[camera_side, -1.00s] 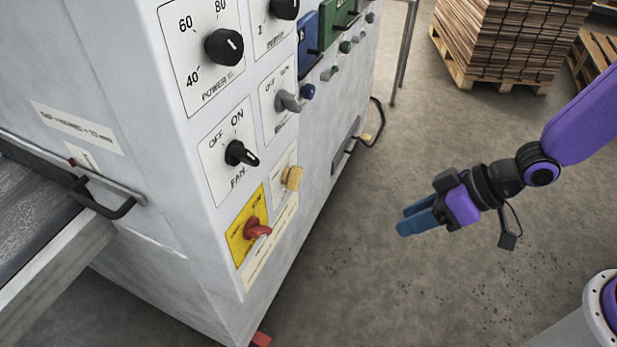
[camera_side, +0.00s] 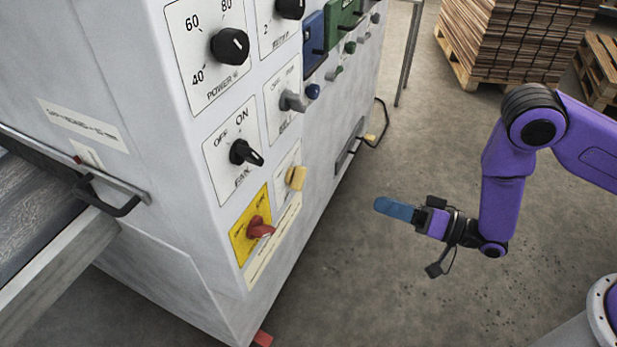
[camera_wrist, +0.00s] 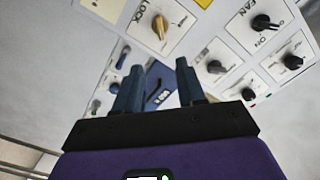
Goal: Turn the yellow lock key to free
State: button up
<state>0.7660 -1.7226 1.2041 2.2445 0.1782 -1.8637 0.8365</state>
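The yellow lock key (camera_side: 296,178) is a small knob on a white plate low on the cabinet's control face. It also shows in the wrist view (camera_wrist: 160,27), at the top left of centre beside the word LOCK, with its grip roughly upright there. I cannot read its set position. My gripper (camera_side: 382,207) hangs in free air to the right of the key in the side view, apart from the panel, with its fingers pointing toward the cabinet. In the wrist view my gripper (camera_wrist: 160,68) has its two blue fingers spread apart with nothing between them.
The black FAN knob (camera_side: 245,153) is left of the key, and a red switch on a yellow plate (camera_side: 238,240) is below it. A grey belt knob (camera_side: 293,101) is above. A cable loop (camera_side: 383,120) hangs at the cabinet's far edge. The floor around my gripper is clear.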

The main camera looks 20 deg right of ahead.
aim_at(296, 178)
jog(key=x, duration=1.7)
jog(key=shift+w+a+r, duration=0.15)
grip_shut()
